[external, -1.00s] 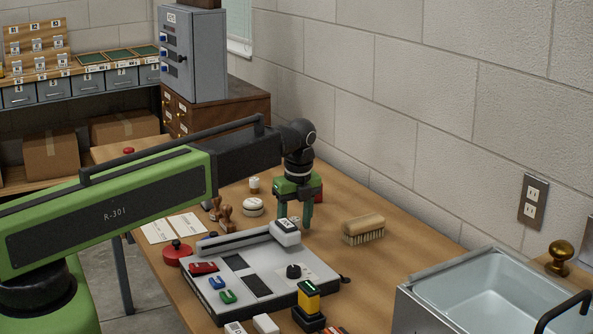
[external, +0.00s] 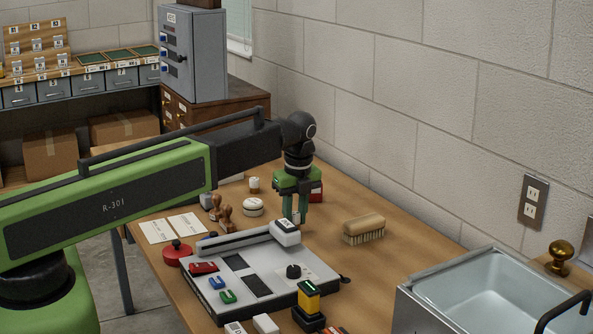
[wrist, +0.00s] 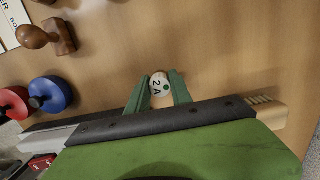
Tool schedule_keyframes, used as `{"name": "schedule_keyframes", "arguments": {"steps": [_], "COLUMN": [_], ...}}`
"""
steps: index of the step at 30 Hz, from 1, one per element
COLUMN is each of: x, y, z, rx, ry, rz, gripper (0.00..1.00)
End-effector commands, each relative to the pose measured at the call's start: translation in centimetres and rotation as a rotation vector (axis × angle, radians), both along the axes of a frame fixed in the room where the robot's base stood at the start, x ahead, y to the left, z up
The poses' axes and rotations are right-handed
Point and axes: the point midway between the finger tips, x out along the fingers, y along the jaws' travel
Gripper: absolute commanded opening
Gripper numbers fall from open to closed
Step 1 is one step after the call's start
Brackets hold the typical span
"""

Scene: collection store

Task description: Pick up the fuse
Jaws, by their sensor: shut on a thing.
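The fuse (wrist: 160,86) is a small white round piece marked "2 A" with a green dot, seen end-on in the wrist view. My gripper (wrist: 161,77) has its green fingers closed on both sides of it. In the external view my gripper (external: 297,218) points down at the table behind the grey panel device, and a pale bit of the fuse (external: 296,213) shows between the fingers. I cannot tell whether the fuse is clear of the tabletop.
The grey panel device (external: 215,290) with its raised bar stands just in front. A wooden brush (external: 363,229) lies to the right, a metal sink (external: 500,285) beyond it. Wooden stamps (external: 224,213), a white round object (external: 253,207) and a red knob (external: 177,252) are at left.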

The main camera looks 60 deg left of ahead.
Motion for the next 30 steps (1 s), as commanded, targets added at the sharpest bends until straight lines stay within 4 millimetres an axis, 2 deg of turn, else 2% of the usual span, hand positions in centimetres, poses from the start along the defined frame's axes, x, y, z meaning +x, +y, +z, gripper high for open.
{"name": "schedule_keyframes", "arguments": {"steps": [1,4,9,15,22,30], "x": [0.0,0.0,-1.0,-1.8,-2.2,-2.3], "y": [0.0,0.0,-4.1,-8.1,-10.9,-11.5], "z": [1.6,3.6,5.6,7.9,9.3,9.4], "rx": [0.000,0.000,0.000,0.000,0.000,0.000], "ry": [0.000,0.000,0.000,0.001,0.000,0.001], "rz": [0.000,0.000,-0.004,-0.003,0.000,0.001], "gripper": [0.00,0.00,0.00,0.00,0.00,0.00]}}
